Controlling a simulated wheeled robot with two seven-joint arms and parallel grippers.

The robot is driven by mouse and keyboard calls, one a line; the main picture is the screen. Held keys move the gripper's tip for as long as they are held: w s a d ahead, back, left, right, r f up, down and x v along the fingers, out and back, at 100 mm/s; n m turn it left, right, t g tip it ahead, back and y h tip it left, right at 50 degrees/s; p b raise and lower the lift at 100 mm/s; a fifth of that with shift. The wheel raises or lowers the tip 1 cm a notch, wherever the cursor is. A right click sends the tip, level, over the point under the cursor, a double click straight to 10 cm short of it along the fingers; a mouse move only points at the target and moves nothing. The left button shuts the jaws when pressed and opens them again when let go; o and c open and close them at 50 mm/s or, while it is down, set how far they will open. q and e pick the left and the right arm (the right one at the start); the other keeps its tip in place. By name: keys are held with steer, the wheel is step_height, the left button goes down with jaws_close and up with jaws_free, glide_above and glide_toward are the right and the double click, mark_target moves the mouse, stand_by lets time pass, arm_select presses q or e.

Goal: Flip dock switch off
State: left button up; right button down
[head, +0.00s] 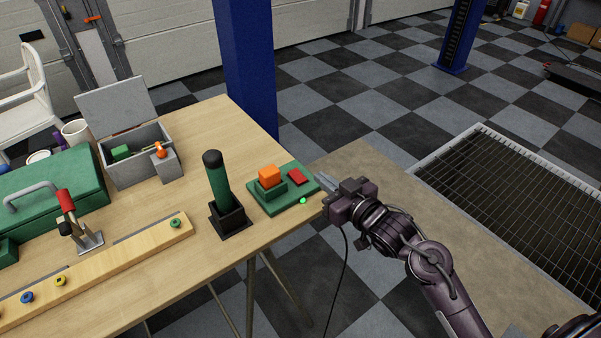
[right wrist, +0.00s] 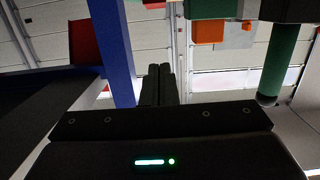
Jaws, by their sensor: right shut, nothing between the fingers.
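The dock is a green base (head: 256,204) at the table's right edge, with an orange cube (head: 269,176) on a raised green block. A red switch (head: 294,177) sits at the dock's back right, and a small green light (head: 303,201) glows at its front right corner. My right gripper (head: 321,181) is shut and empty, just right of the dock and apart from the switch as far as I can tell. In the right wrist view, upside down, its closed fingers (right wrist: 158,85) show between the red switch (right wrist: 84,42) and the orange cube (right wrist: 208,31). My left gripper is out of view.
A green cylinder with a black cap (head: 217,180) stands in a black holder left of the dock. A grey lidded box (head: 139,170), a green case (head: 60,195) and a wooden rail (head: 110,262) lie further left. A blue pillar (head: 246,70) rises behind the table.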

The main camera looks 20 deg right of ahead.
steer(key=p, duration=0.2)
glide_above(300, 180)
steer(key=shift+d+f, duration=0.1)
steer(key=shift+f, duration=0.25)
step_height(300, 180, down, 3)
steer(key=shift+r, duration=0.1)
steer(key=shift+f, duration=0.75)
